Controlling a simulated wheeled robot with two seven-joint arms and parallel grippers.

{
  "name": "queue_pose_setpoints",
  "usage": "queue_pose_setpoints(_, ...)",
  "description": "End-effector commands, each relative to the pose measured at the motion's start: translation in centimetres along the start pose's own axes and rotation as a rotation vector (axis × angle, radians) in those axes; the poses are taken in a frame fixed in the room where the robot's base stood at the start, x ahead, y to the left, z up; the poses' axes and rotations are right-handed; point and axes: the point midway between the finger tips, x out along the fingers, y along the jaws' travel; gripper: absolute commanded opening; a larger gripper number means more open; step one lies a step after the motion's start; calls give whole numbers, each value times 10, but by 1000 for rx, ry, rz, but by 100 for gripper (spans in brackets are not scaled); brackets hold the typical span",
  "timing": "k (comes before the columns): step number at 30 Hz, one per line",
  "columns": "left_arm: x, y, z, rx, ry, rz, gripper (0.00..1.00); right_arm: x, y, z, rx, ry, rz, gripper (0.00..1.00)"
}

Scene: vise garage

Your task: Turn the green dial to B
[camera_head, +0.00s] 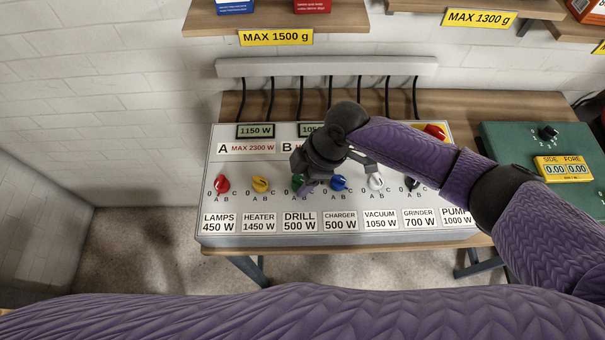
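The green dial (297,180) sits on the grey control panel (225,180) above the label DRILL 500 W. Position marks 0, A, B and C surround it. Its pointer direction is not clear, as my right gripper (306,182) covers part of it. The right gripper comes in from the right and points down at the green dial, with its dark fingers at or just above the knob. I cannot tell whether the fingers touch it, or how far apart they are. My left gripper is not in view.
A red dial (222,184) and yellow dial (260,184) stand left of the green one; a blue dial (338,183) and white dial (376,182) stand right. Displays read 1150 W (256,130) and, partly hidden, 105. A green box (510,140) stands at right. Shelves hang above.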

Motion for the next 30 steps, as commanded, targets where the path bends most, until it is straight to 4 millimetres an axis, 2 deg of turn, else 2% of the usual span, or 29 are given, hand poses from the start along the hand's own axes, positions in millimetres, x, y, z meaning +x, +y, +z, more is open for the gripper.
queue_pose_setpoints(1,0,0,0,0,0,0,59,0,0,0,0,0,0,41)
queue_pose_setpoints(7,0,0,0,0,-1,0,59,0,0,0,0,0,0,0)
queue_pose_setpoints(17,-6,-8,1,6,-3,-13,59,-2,0,-1,31,1,12,0)
queue_pose_setpoints(30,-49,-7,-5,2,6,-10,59,-5,-3,-3,310,2,126,0)
